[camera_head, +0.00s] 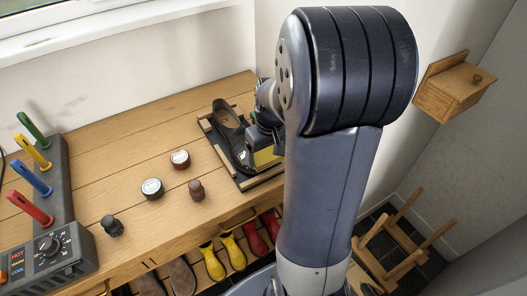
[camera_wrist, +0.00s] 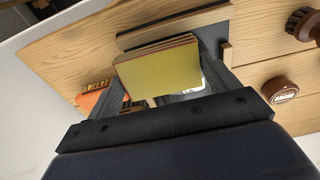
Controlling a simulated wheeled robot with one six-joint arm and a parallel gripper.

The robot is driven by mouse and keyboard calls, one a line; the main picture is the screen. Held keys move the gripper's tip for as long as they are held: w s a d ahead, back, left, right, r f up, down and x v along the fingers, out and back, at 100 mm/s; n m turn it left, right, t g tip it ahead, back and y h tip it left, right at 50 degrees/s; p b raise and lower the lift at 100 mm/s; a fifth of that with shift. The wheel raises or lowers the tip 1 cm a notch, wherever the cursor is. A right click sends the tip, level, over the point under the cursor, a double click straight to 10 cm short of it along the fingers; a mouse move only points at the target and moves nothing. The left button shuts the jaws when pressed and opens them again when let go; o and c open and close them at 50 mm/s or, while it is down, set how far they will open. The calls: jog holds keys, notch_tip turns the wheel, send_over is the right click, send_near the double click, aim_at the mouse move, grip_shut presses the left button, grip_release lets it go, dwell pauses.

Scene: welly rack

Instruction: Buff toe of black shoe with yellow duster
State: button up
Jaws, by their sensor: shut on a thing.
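The black shoe (camera_head: 229,128) lies on a dark mat (camera_head: 250,183) edged with wooden strips, near the back of the bench in the head view. My gripper (camera_wrist: 165,85) is shut on the yellow duster (camera_wrist: 158,72), a folded pad with layered edges. In the head view the duster (camera_head: 267,156) is just right of the shoe, under my gripper, partly behind my arm. I cannot tell whether it touches the shoe. In the wrist view the duster and my gripper hide most of the mat, and I cannot make out the shoe.
Two round tins (camera_head: 180,159) (camera_head: 152,189), a brown knobbed item (camera_head: 196,190) and a dark one (camera_head: 112,226) stand left of the mat. A heater unit (camera_head: 48,255) with coloured pegs is at the left. An orange bristled item (camera_wrist: 93,98) shows in the wrist view.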

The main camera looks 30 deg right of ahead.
jog(key=shift+s+a+f, duration=0.1)
jog(key=shift+a, duration=1.3)
jog(key=shift+a+f, duration=0.1)
jog(key=shift+a, duration=1.25)
jog(key=shift+d+r, duration=0.15)
jog(key=shift+d, duration=2.65)
jog(key=r+p, duration=0.4)
jog(key=r, duration=0.1)
jog(key=r+p, duration=0.2)
jog(key=shift+s+r, duration=0.35)
jog(key=shift+r, duration=0.05)
jog(key=shift+f, duration=0.15)
